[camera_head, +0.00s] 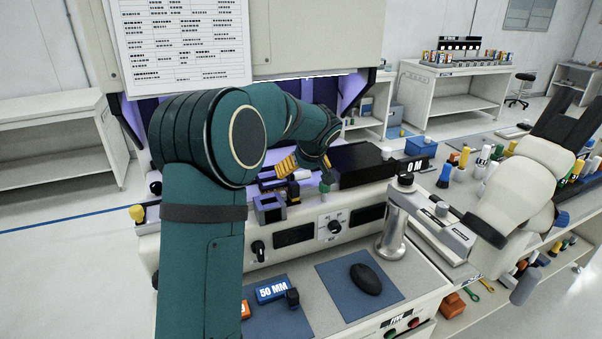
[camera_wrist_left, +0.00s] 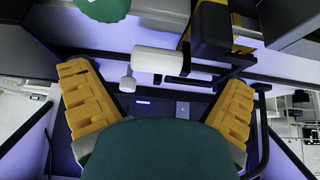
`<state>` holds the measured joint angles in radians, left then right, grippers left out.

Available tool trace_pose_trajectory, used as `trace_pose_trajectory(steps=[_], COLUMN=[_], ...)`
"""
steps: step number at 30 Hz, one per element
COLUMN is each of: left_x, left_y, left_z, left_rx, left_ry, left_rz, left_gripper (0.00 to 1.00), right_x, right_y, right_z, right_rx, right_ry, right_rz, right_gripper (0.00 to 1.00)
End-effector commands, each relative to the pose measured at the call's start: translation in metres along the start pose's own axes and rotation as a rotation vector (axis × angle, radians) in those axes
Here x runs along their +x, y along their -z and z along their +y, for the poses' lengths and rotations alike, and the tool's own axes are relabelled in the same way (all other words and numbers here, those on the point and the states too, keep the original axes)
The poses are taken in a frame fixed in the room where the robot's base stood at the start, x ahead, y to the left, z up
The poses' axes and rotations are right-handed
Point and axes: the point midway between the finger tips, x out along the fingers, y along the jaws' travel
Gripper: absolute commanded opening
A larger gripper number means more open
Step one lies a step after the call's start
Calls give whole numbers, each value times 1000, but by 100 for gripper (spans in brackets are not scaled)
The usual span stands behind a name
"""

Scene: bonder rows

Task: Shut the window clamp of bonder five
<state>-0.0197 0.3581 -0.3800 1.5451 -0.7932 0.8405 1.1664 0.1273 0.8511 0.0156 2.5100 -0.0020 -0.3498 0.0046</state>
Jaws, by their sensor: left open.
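The bonder (camera_head: 300,215) stands in front of me, with its work area partly hidden by my teal left arm. My left gripper (camera_head: 288,166) reaches into this lit area, its yellow fingers near a black-and-yellow block (camera_head: 293,190) and a green knob (camera_head: 325,188). In the left wrist view the gripper (camera_wrist_left: 158,85) is open, fingers wide apart. A white cylinder (camera_wrist_left: 160,62) with a small knob shows between the fingers; I see no contact. The black-and-yellow block (camera_wrist_left: 212,38) is above it. I cannot tell which part is the window clamp. My right gripper is not in view.
A cream microscope-like head with black tubes (camera_head: 530,180) stands at right beside a silver post (camera_head: 393,238). A mouse (camera_head: 366,279) lies on a blue mat (camera_head: 335,275). A blue "50 MM" block (camera_head: 272,290) is at the front. A printed sheet (camera_head: 182,45) hangs above.

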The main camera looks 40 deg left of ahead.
Motion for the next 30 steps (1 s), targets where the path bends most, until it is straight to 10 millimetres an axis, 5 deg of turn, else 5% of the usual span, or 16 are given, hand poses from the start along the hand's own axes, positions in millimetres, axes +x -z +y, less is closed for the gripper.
trace_pose_trajectory(steps=[13,30], left_x=[-41,-54], left_y=[1,0], left_z=[0,0], left_rx=[1,1], left_ry=[-1,-1], left_rz=[1,1], left_gripper=[100,100], right_x=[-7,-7], right_y=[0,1], right_z=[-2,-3], right_rx=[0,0], right_ry=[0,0], right_rz=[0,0], right_gripper=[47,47])
